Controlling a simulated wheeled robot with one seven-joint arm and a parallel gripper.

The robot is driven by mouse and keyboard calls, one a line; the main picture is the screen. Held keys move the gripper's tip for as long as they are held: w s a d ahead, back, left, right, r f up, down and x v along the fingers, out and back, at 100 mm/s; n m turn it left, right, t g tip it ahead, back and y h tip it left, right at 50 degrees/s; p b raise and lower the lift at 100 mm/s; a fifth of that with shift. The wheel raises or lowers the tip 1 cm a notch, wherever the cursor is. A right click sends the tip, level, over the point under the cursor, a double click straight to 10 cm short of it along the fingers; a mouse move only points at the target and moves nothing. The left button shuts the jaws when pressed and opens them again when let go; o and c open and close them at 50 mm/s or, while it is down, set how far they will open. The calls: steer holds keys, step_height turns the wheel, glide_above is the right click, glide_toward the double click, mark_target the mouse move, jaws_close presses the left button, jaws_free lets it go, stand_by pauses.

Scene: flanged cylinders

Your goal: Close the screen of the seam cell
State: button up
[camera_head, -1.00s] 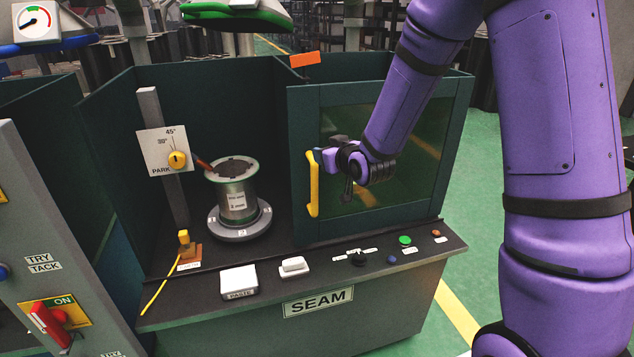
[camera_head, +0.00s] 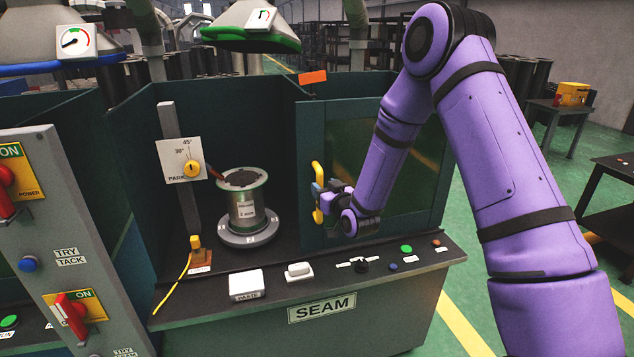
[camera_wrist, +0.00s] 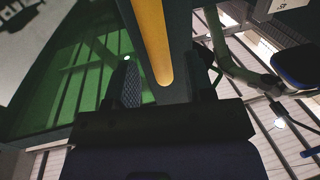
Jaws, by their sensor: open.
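The seam cell's screen (camera_head: 405,135) is a dark green frame with a tinted window. It covers the right part of the cell's front, and the left part stands open. Its upright yellow handle (camera_head: 317,180) is on the screen's left edge. My gripper (camera_head: 325,197) is at the handle's lower half. In the wrist view the handle (camera_wrist: 153,40) runs between the two open fingers (camera_wrist: 165,88); whether they touch it I cannot tell. Inside the cell a flanged metal cylinder (camera_head: 244,205) stands upright on a round turntable (camera_head: 249,239).
A post with an angle plate (camera_head: 181,160) and yellow knob stands left of the cylinder. The front ledge holds a white paste box (camera_head: 246,283), a white block (camera_head: 299,271) and several buttons. A grey control panel (camera_head: 60,235) is at left.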

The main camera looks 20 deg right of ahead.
mark_target(317, 180)
steer(key=shift+w+a, duration=0.25)
steer(key=shift+w, duration=1)
steer(key=shift+w+a, duration=0.25)
steer(key=shift+w, duration=1)
jaws_close()
steer(key=a, duration=4.8)
steer(key=shift+a, duration=0.35)
jaws_free()
steer(key=shift+d, duration=0.1)
steer(key=shift+s, duration=0.1)
steer(key=s+d, duration=0.2)
steer(key=s, duration=0.8)
steer(key=shift+s, duration=0.3)
